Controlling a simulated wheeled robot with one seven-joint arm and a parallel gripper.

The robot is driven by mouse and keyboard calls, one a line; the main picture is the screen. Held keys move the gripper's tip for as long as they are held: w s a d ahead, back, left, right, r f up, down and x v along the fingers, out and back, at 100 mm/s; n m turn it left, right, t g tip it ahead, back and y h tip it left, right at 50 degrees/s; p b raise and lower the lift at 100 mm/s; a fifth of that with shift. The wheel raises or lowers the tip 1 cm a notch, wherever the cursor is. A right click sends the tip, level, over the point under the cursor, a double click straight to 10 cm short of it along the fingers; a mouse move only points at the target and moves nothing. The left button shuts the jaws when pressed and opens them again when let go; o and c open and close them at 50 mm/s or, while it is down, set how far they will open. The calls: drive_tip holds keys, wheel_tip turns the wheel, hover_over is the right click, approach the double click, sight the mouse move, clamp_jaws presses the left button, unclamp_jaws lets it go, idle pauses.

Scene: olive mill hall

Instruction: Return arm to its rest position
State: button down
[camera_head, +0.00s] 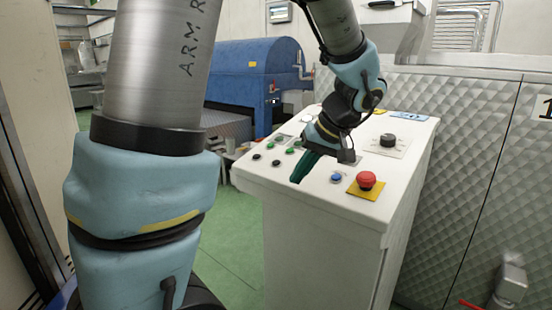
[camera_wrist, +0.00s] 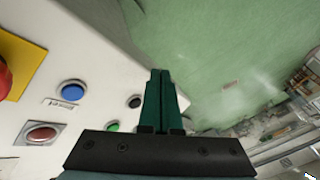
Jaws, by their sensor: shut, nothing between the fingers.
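My gripper (camera_head: 299,177) hangs over the front part of a white control console, with its dark green fingers pointing down toward the panel. In the wrist view the two fingers (camera_wrist: 160,75) lie side by side, shut, with nothing between them. Beyond their tips is the green floor. My arm reaches in from the upper middle in the head view, bent at blue-covered joints. Whether the fingertips touch the panel I cannot tell.
The console (camera_head: 330,215) carries a red mushroom button (camera_head: 366,180) on a yellow plate, a blue button (camera_head: 336,177), a black knob (camera_head: 388,140) and several green and black buttons. A blue machine (camera_head: 250,75) stands behind. Quilted metal panels (camera_head: 460,170) stand at right. Green floor (camera_head: 228,240) is clear at left.

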drive_tip(key=s+a+f+m+g+h, duration=0.1)
drive_tip(key=s+a+f+h, duration=0.1)
drive_tip(key=a+f, duration=0.2)
drive_tip(key=s+a+f+m+g+h, duration=0.1)
drive_tip(key=s+a+f+h, duration=0.1)
drive_tip(key=a, duration=0.9)
wheel_tip(320, 180, down, 3)
drive_tip(key=shift+s+r+h, duration=0.1)
drive_tip(key=shift+s+h, duration=0.3)
drive_tip(key=shift+s, duration=0.45)
drive_tip(key=shift+a, duration=0.1)
